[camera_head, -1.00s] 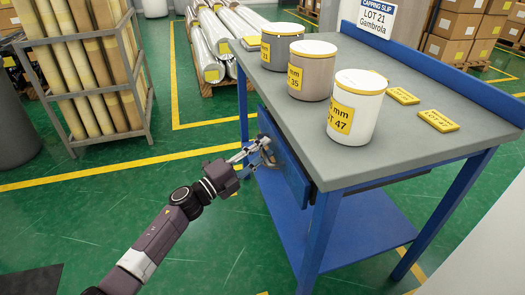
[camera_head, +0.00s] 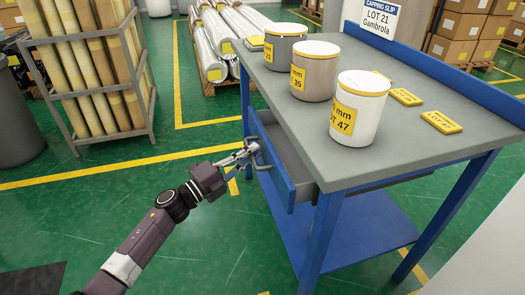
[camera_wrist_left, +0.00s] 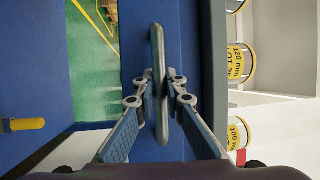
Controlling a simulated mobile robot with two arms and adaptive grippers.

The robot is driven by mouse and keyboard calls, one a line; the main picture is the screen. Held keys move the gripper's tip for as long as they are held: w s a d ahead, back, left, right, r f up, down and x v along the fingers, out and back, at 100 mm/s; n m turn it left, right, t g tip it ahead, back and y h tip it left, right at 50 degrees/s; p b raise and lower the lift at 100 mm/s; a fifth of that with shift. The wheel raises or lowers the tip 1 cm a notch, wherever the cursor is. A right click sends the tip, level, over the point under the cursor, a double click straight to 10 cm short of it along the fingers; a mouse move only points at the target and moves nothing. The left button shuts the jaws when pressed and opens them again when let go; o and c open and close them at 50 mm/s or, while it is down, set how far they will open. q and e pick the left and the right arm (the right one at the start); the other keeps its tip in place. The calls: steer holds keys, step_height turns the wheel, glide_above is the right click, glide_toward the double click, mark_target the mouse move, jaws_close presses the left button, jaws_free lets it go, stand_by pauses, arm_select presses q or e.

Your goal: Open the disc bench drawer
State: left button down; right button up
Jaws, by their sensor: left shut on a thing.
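The disc bench (camera_head: 340,120) has a grey top and blue legs. Its blue-fronted drawer (camera_head: 274,172) stands partly pulled out, and the grey inside shows behind the front. The drawer's grey bar handle (camera_head: 257,156) also shows in the left wrist view (camera_wrist_left: 157,60), running upright between the fingers. My left gripper (camera_head: 249,157) is shut on this handle; in the left wrist view its fingers (camera_wrist_left: 158,95) are on both sides of the bar. My right gripper is not in view.
Dark grey (camera_head: 285,45), taupe (camera_head: 313,75) and white (camera_head: 358,108) canisters stand on the bench top. Yellow labels (camera_head: 440,122) lie beside them. A rack of rolls (camera_head: 90,75) stands at the left. The green floor (camera_head: 120,205) before the drawer is clear.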

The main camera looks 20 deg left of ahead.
arm_select(q)
steer(key=s+a, duration=0.5)
steer(key=a, duration=0.3)
steer(key=s+a, duration=0.6)
steer(key=a, duration=0.3)
steer(key=shift+s, duration=0.25)
steer(key=c, duration=2)
jaws_free()
steer(key=shift+o, duration=0.2)
steer(key=v, duration=1.2)
